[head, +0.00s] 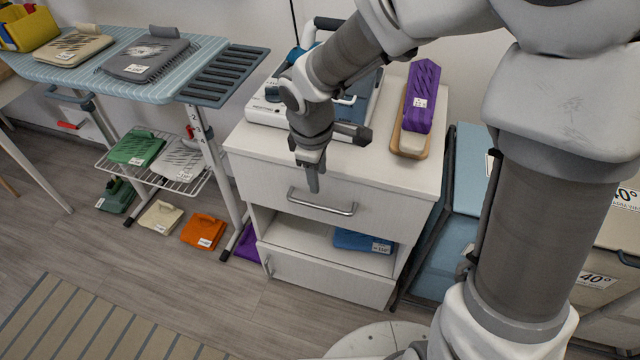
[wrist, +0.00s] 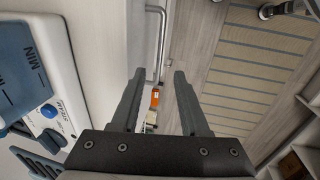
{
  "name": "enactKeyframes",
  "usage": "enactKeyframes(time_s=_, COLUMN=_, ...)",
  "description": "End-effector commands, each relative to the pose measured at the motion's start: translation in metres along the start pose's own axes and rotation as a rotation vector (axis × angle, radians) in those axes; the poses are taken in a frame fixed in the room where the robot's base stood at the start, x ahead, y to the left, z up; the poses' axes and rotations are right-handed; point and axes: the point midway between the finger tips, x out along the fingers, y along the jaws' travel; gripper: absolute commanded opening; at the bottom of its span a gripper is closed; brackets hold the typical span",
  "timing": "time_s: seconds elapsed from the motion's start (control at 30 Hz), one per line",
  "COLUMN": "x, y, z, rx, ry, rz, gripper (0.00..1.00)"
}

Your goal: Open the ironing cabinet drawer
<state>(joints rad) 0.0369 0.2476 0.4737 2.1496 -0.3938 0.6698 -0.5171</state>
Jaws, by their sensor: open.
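The white ironing cabinet (head: 433,165) stands in the middle of the head view. Its top drawer (head: 385,212) looks shut and has a metal bar handle (head: 322,207). The handle also shows beyond my fingertips in the wrist view (wrist: 157,38). My gripper (head: 311,182) points down in front of the drawer, just above the handle and apart from it. In the wrist view my gripper (wrist: 160,74) is open, with nothing between the fingers. Below the drawer are an open shelf and a lower front (head: 325,278) with its own handle at the left.
A steam iron station (head: 265,110) and a purple iron (head: 422,95) sit on the cabinet top. An ironing board (head: 90,72) with a wire rack stands at left. A blue folded item (head: 362,242) lies on the open shelf. The floor in front is clear.

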Motion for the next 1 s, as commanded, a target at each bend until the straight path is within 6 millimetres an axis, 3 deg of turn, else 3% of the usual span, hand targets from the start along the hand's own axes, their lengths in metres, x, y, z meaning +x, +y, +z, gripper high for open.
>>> enactKeyframes(time_s=0.03, x=0.018, y=-0.002, z=0.0, rx=-0.002, ry=-0.001, rz=-0.004, gripper=0.45)
enactKeyframes(time_s=0.2, x=0.056, y=-0.002, z=0.0, rx=-0.001, ry=-0.002, rz=-0.004, gripper=0.45)
enactKeyframes(time_s=0.5, x=0.108, y=-0.001, z=0.0, rx=0.0, ry=-0.001, rz=-0.002, gripper=0.45)
enactKeyframes(time_s=0.7, x=0.12, y=0.0, z=0.0, rx=0.001, ry=0.001, rz=0.0, gripper=0.45)
enactKeyframes(time_s=1.0, x=0.121, y=0.0, z=0.0, rx=0.001, ry=0.0, rz=0.0, gripper=0.45)
